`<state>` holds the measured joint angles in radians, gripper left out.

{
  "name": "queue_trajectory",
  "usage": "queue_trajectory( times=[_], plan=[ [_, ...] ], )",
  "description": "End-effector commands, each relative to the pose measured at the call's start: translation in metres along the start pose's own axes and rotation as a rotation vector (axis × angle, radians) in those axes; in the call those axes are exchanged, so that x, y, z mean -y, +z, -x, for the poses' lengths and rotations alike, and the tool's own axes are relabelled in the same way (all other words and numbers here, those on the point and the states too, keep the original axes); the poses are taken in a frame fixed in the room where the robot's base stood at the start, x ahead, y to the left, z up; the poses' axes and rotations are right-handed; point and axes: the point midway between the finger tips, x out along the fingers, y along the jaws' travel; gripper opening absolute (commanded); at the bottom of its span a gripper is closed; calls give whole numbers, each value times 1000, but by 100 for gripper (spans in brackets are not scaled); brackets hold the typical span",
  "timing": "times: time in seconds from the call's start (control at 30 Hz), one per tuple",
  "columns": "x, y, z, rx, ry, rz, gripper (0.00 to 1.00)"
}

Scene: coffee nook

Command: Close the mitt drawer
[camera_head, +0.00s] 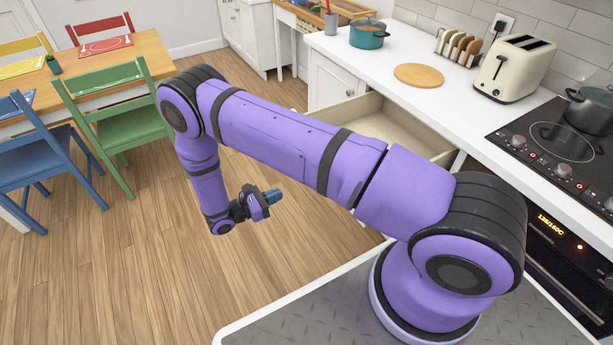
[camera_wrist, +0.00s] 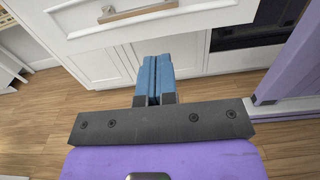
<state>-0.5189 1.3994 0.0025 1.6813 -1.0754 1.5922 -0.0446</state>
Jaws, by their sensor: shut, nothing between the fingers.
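The drawer (camera_head: 372,113) under the white counter is pulled open. Its pale inside shows behind my arm, which hides much of the drawer and its front. I see no mitt in the visible part. My gripper (camera_head: 275,194) is shut and empty, out over the floor to the left of the drawer. In the wrist view its blue fingers (camera_wrist: 156,76) are together, appearing just below the drawer front.
White cabinet doors (camera_wrist: 100,66) and the dark oven (camera_wrist: 250,36) lie beyond the fingers. The counter holds a teal pot (camera_head: 368,35), a round board (camera_head: 419,75), a toaster (camera_head: 514,70) and a toast rack. A green chair (camera_head: 118,115) and table stand left. The floor (camera_head: 130,260) between is clear.

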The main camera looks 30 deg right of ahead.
Motion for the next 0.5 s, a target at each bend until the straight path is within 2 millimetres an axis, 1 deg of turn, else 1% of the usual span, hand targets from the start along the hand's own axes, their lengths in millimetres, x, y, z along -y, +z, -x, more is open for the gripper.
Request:
queue_trajectory(
  times=[0.1, 0.23, 0.37, 0.5],
  plan=[
    [2, -6, -2, 10, 10, 9, 0],
    [2, -6, -12, 12, 11, 9, 0],
    [2, -6, -31, 11, 9, 9, 0],
    [1, -6, -58, 10, 8, 9, 0]
  ],
)
